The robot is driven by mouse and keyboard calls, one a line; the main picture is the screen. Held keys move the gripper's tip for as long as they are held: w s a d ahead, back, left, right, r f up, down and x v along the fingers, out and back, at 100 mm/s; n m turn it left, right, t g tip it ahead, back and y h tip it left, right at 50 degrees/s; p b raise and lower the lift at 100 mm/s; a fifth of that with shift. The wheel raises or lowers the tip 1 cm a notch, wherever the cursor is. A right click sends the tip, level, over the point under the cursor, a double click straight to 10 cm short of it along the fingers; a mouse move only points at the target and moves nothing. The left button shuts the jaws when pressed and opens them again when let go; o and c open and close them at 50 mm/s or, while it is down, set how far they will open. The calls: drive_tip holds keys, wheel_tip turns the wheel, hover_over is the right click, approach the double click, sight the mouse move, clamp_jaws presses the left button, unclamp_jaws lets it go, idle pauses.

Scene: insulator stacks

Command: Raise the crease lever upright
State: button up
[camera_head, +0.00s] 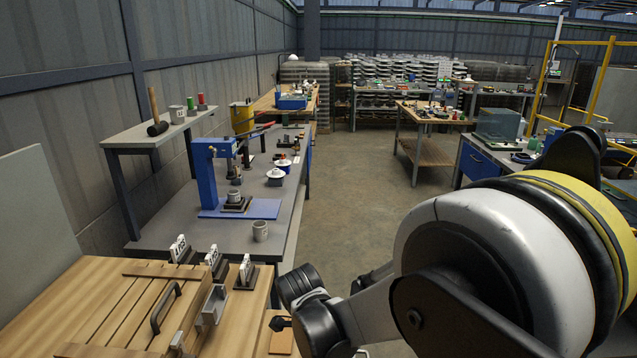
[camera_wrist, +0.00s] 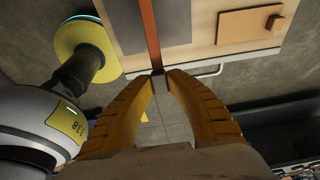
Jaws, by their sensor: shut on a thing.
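In the wrist view, a long flat orange-red bar (camera_wrist: 151,38), which appears to be the crease lever, runs from the top of the picture over a grey plate (camera_wrist: 122,22) towards me. Its near end is a dark grip (camera_wrist: 159,80). My gripper (camera_wrist: 160,79) has its two yellow ribbed fingers closed around this dark end, at the table's front edge. The bar looks low along the plate; its angle is hard to judge from above. Its far end is out of view. In the head view my arm covers the right side and hides the lever and fingertips.
A wooden board with a knob (camera_wrist: 250,22) lies right of the bar, and a pale rail (camera_wrist: 205,73) runs along the table edge. In the head view, a wooden bench (camera_head: 95,290) and a blue press (camera_head: 205,175) stand left. The central floor (camera_head: 350,190) is clear.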

drive_tip(key=shift+r, duration=0.1)
drive_tip(key=shift+a+r+p, duration=0.75)
drive_tip(key=shift+a+r, duration=0.05)
drive_tip(key=shift+r, duration=0.25)
drive_tip(key=shift+a+r+p, duration=0.6)
drive_tip(key=shift+a+r, duration=0.15)
drive_tip(key=shift+r, duration=0.1)
drive_tip(key=shift+a+r, duration=0.1)
drive_tip(key=shift+w+a+r+p, duration=0.1)
drive_tip(key=shift+a+r+p, duration=0.5)
drive_tip(key=shift+a+r, duration=0.35)
drive_tip(key=shift+a, duration=0.2)
